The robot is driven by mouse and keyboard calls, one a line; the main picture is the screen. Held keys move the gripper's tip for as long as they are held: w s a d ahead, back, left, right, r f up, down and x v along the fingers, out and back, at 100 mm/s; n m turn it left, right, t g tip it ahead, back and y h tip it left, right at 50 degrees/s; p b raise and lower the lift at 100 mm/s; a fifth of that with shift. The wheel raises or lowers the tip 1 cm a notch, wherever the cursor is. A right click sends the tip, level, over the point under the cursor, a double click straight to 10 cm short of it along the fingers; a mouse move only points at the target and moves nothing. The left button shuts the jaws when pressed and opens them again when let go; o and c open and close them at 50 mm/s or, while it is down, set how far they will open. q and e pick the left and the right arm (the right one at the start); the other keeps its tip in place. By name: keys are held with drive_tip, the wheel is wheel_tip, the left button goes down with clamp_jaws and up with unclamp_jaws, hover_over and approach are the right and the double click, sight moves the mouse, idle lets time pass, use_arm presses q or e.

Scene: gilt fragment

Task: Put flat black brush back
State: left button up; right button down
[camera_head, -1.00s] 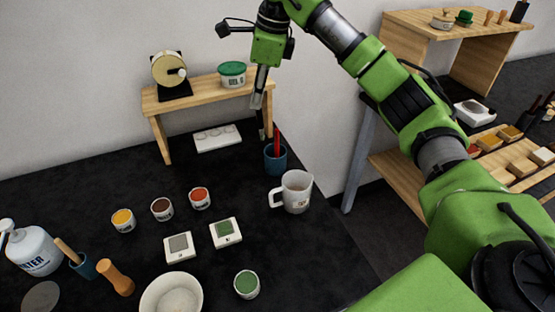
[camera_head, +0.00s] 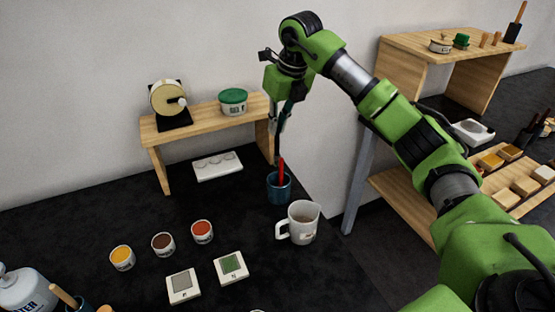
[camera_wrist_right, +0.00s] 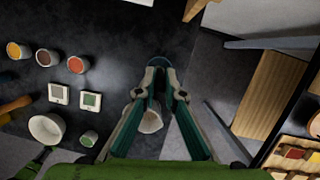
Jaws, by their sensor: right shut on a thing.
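My right gripper (camera_head: 277,122) points down above the blue cup (camera_head: 279,190) and is shut on the thin flat black brush (camera_head: 277,150). The brush hangs below the fingers, close to upright. Its lower end is at the cup's mouth, beside a red brush (camera_head: 282,170) standing in the cup; I cannot tell whether it is inside the rim. In the right wrist view the fingertips (camera_wrist_right: 162,80) are close together, and the cup (camera_wrist_right: 160,61) is a dark shape beyond them; the brush is hard to make out there. My left gripper is not in view.
A white mug (camera_head: 302,224) stands just in front of the cup. A small wooden shelf (camera_head: 200,118) with a green-lidded tub (camera_head: 233,100) is to the left. Small paint pots (camera_head: 163,244) and two square tiles (camera_head: 231,266) lie nearer. The table's right edge is close.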

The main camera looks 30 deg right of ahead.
sight(277, 160)
wheel_tip(277, 160, down, 7)
drive_tip(key=shift+f+p, duration=0.1)
drive_tip(key=shift+p, duration=0.65)
wheel_tip(277, 160, down, 4)
drive_tip(key=shift+r+p, duration=0.15)
drive_tip(key=shift+p, duration=0.5)
drive_tip(key=shift+f, duration=0.2)
drive_tip(key=c, duration=2.1)
unclamp_jaws()
drive_tip(key=shift+c, duration=0.2)
drive_tip(key=shift+r, duration=0.1)
